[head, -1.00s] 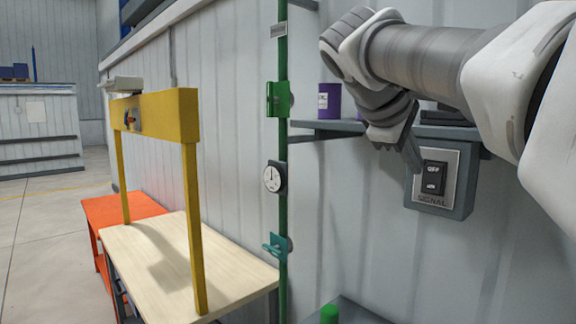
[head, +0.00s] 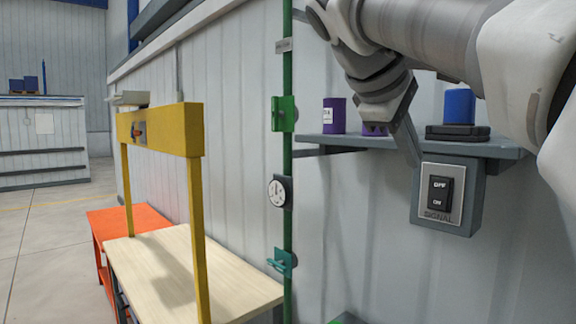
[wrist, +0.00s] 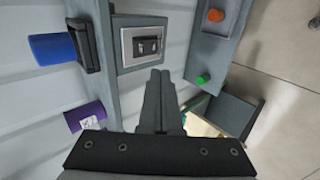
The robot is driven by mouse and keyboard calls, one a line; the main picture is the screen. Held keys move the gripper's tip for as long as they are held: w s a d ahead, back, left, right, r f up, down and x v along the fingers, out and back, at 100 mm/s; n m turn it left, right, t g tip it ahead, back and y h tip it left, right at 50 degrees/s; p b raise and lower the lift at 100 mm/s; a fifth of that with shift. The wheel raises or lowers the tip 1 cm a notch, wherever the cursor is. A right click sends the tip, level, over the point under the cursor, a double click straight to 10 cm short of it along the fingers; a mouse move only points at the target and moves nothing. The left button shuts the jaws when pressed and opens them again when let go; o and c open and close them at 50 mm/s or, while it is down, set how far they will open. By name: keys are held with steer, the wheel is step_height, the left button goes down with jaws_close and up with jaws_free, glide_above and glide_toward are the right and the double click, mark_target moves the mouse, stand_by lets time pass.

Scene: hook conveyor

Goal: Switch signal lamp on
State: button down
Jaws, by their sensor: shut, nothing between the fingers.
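The signal switch (head: 440,193) is a black rocker marked OFF above ON, on a silver plate labelled SIGNAL. Its grey box (head: 463,218) is fixed to the wall below a shelf. The switch also shows in the wrist view (wrist: 147,46), just beyond my fingertips. My gripper (head: 412,155) is shut and empty, its fingers pointing down near the box's upper left corner. In the wrist view my gripper (wrist: 160,76) is just below the box's edge, apart from the rocker. Which half of the rocker is pressed in, I cannot tell. I see no lit lamp.
The wall shelf (head: 320,142) holds purple cans (head: 334,115) and a blue can (head: 459,105) on a black base. A green post (head: 287,230) with a gauge stands left. A yellow frame (head: 160,130) spans a wooden table. The wrist view shows orange (wrist: 215,15) and green (wrist: 202,79) knobs.

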mark_target(438, 193)
steer(key=shift+s+d+r+m+t+y, duration=0.15)
steer(key=shift+s+d+y, duration=0.1)
steer(key=shift+d+y, duration=0.6)
steer(key=shift+s+d+r+m+t+y, duration=0.1)
steer(key=shift+s+d+r+m+y, duration=0.15)
steer(key=shift+d+y, duration=0.65)
steer(key=shift+s+d+r+m+t+y, duration=0.15)
steer(key=shift+s+d+y, duration=0.3)
steer(key=shift+y, duration=0.7)
steer(key=shift+w+d+f, duration=0.1)
steer(key=shift+w+f, duration=0.05)
steer(key=w+d+f, duration=0.1)
steer(key=w+f, duration=0.1)
steer(key=f, duration=0.1)
steer(key=w+d+f, duration=0.2)
steer(key=w+f, duration=0.1)
steer(key=w+d+f+p, duration=0.1)
steer(key=w+f, duration=0.1)
steer(key=w, duration=0.1)
steer(key=shift+d+f, duration=0.15)
steer(key=shift+f, duration=0.25)
